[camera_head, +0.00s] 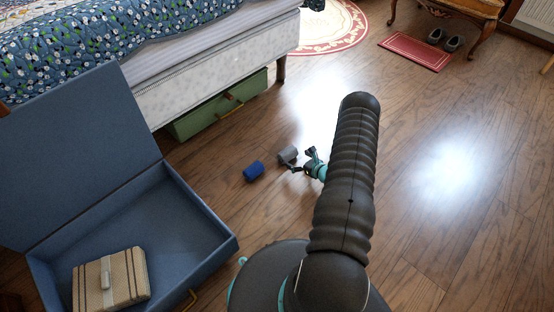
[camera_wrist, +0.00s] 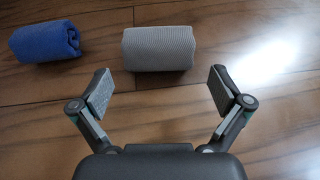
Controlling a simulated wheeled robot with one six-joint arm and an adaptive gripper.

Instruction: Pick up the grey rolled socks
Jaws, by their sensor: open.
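The grey rolled socks (camera_head: 288,155) lie on the wooden floor near the middle of the head view. In the wrist view the grey roll (camera_wrist: 158,48) lies just beyond the fingertips, roughly centred between them. My gripper (camera_head: 303,160) is low over the floor beside the grey roll. In the wrist view my gripper (camera_wrist: 160,85) is open, with its two pads spread wider than the roll and nothing between them. I cannot tell its exact height above the floor.
A blue roll (camera_head: 254,171) lies left of the grey one, and also shows in the wrist view (camera_wrist: 45,42). An open blue case (camera_head: 205,240) holding a striped folded item (camera_head: 125,280) is at lower left. A green drawer box (camera_head: 195,122) sits under the bed. Floor to the right is clear.

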